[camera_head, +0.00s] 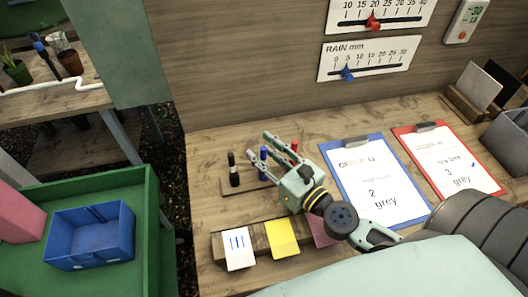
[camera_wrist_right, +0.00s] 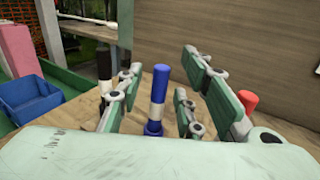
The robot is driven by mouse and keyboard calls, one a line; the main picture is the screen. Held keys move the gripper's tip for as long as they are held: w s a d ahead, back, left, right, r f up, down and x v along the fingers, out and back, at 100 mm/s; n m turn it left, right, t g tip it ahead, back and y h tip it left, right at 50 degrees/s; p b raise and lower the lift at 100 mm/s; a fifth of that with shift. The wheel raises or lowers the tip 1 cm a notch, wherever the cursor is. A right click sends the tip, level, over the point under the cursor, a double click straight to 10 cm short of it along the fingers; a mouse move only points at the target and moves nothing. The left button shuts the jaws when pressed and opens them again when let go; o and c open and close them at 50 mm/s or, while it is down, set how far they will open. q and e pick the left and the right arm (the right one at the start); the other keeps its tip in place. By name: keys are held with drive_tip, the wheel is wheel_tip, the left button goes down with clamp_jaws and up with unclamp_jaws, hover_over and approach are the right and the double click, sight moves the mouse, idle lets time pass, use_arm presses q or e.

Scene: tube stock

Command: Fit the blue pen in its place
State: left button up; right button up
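The blue pen (camera_head: 263,156) stands upright at the pen rack (camera_head: 229,187) on the workbench, between a black pen (camera_head: 233,170) and a red pen (camera_head: 295,147). In the right wrist view the blue pen (camera_wrist_right: 158,95) has a pale band near its lower part and a wider blue foot. My right gripper (camera_head: 259,151) is open, with its fingers on either side of the blue pen. In the right wrist view a gap shows between the pen and the fingers. The gripper hides part of the rack and the pen's base in the head view. My left gripper is not in view.
A wooden block with white (camera_head: 238,250), yellow (camera_head: 282,238) and pink (camera_head: 322,231) cards lies in front. Blue (camera_head: 332,160) and red (camera_head: 402,144) clipboards lie to the right. A blue crate (camera_head: 90,236) sits in a green tray at left. The wall stands behind.

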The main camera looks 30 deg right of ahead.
drive_tip(key=shift+s, duration=0.1)
drive_tip(key=v, duration=1.1)
drive_tip(key=shift+s, duration=0.4)
drive_tip(key=shift+d, duration=0.15)
